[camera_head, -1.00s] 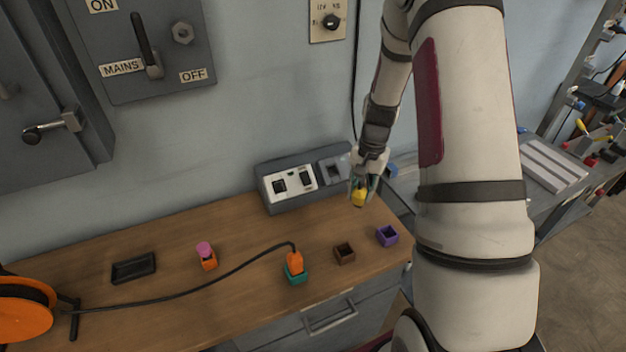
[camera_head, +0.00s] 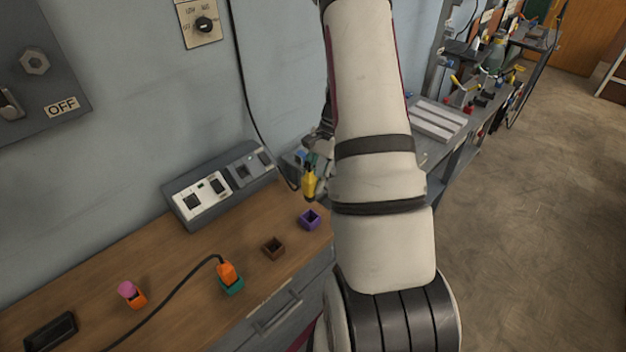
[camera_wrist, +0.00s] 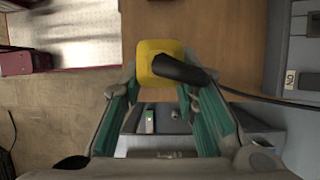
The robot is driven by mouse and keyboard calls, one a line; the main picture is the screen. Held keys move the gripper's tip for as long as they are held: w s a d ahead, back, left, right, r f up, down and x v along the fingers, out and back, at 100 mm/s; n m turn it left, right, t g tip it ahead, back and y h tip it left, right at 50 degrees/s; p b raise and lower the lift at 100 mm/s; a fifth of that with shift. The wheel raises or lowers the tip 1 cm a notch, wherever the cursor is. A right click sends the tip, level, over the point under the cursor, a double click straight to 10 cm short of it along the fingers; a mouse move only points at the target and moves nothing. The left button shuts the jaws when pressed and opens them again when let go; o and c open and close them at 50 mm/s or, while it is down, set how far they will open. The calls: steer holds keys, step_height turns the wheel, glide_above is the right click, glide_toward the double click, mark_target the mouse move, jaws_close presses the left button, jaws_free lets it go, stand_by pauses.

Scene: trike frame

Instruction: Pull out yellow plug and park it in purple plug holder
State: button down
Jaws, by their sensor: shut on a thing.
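My gripper (camera_head: 312,164) is shut on the yellow plug (camera_head: 309,184) and holds it in the air, clear of the sockets. In the wrist view the yellow plug (camera_wrist: 150,52) sits between the teal-padded fingers, with its black cable running off to the right. The purple plug holder (camera_head: 310,219) stands on the bench's right end, apart from the plug and just below it in the head view. It looks empty and does not show in the wrist view. Part of the gripper is hidden behind my arm in the head view.
A grey socket panel (camera_head: 219,187) stands against the wall. An empty brown holder (camera_head: 273,248), a teal holder with an orange plug (camera_head: 228,273) and an orange holder with a pink plug (camera_head: 128,290) stand left of the purple one. A grey workbench (camera_head: 436,122) lies beyond.

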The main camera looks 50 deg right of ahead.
steer(key=shift+f+b, duration=1.15)
steer(key=shift+f, duration=1.7)
steer(key=shift+f+b, duration=1.1)
steer(key=shift+f, duration=0.95)
steer(key=c, duration=1.2)
jaws_free()
steer(key=v, duration=1.2)
